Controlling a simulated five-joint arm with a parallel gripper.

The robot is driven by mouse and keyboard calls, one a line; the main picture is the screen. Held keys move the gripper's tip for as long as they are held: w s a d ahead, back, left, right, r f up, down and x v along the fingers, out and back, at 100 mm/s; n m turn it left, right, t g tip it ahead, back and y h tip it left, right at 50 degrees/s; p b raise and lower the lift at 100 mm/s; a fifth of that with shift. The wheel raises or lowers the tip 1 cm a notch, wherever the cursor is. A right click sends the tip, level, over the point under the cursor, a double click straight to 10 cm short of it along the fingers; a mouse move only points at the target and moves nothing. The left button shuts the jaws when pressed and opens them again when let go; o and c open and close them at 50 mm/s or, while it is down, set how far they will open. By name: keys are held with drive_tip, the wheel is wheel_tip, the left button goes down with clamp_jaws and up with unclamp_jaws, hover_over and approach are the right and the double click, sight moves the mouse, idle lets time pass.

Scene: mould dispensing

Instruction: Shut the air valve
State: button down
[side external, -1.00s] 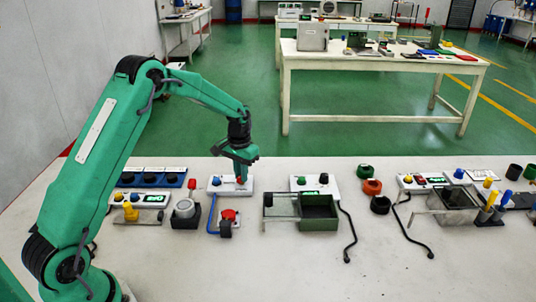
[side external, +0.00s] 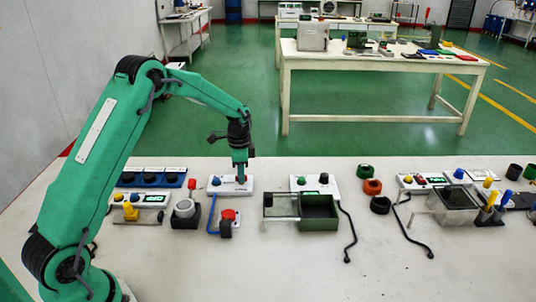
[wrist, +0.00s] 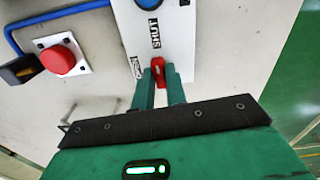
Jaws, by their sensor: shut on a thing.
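The air valve is a white panel (side external: 231,187) on the bench with a blue knob at its left end. In the wrist view the panel (wrist: 172,40) carries the words SHUT and OPEN. Its red handle (wrist: 158,69) sits between my two fingers, lengthwise up the picture, below the word SHUT and to the right of the smaller word OPEN. My gripper (side external: 240,178) points down at the panel and is shut on this handle. It also shows in the wrist view (wrist: 158,80). The handle's lower part is hidden by the fingers.
A blue tube and a red button box (side external: 229,216) lie in front of the panel. A grey round part (side external: 185,208) in a black holder stands to the left. A green box (side external: 319,212) stands to the right. The front of the bench is clear.

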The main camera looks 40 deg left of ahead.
drive_tip(key=shift+r+m, duration=0.1)
drive_tip(key=shift+m, duration=0.4)
drive_tip(key=c, duration=1.4)
unclamp_jaws()
drive_tip(key=shift+c, duration=0.2)
drive_tip(key=shift+r, duration=3.9)
